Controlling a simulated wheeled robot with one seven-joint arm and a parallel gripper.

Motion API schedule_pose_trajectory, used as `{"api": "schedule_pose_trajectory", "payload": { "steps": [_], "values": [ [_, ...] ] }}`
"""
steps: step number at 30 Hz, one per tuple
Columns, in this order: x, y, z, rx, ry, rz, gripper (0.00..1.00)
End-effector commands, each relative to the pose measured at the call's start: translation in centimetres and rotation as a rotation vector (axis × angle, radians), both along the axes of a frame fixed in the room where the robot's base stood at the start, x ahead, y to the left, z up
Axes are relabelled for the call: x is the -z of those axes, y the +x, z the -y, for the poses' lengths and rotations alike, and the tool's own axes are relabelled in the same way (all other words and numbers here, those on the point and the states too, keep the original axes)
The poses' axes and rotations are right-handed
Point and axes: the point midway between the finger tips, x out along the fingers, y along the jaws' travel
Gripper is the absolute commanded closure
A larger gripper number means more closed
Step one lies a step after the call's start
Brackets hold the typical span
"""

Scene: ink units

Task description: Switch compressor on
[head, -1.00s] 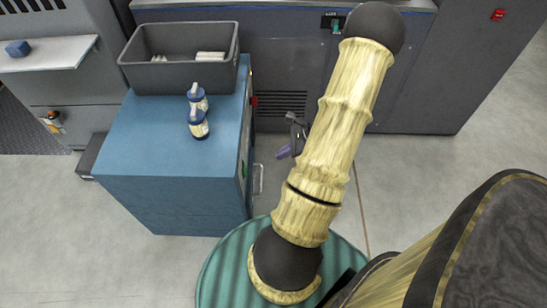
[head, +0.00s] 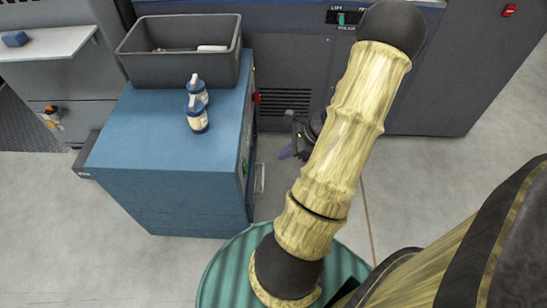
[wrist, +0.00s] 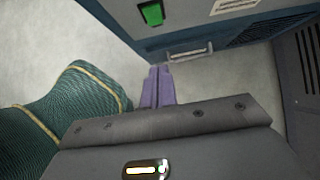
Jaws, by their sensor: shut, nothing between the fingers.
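A blue cabinet (head: 165,180) stands left of my arm; I take it for the compressor, though no label tells me so. A green switch (head: 245,166) sits on its right side, seen edge-on. In the wrist view a green switch (wrist: 151,13) shows large near the top edge, and I cannot see whether it is on. A red button (head: 256,98) is farther back on the same side.
A grey bin (head: 180,68) and two blue-capped bottles (head: 197,112) stand on the cabinet top. A metal handle (wrist: 190,52) is low on its side. A large grey machine (head: 440,80) with a small panel (head: 345,18) stands behind. Bare floor lies around.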

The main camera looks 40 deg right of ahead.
Motion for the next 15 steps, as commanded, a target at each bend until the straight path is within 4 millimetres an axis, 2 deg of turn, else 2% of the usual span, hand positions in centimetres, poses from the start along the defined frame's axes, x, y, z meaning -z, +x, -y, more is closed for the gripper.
{"api": "schedule_pose_trajectory", "payload": {
  "steps": [15],
  "values": [
    [7.4, 3.8, -3.9, -0.003, 0.004, 0.0, 1.0]
  ]
}}
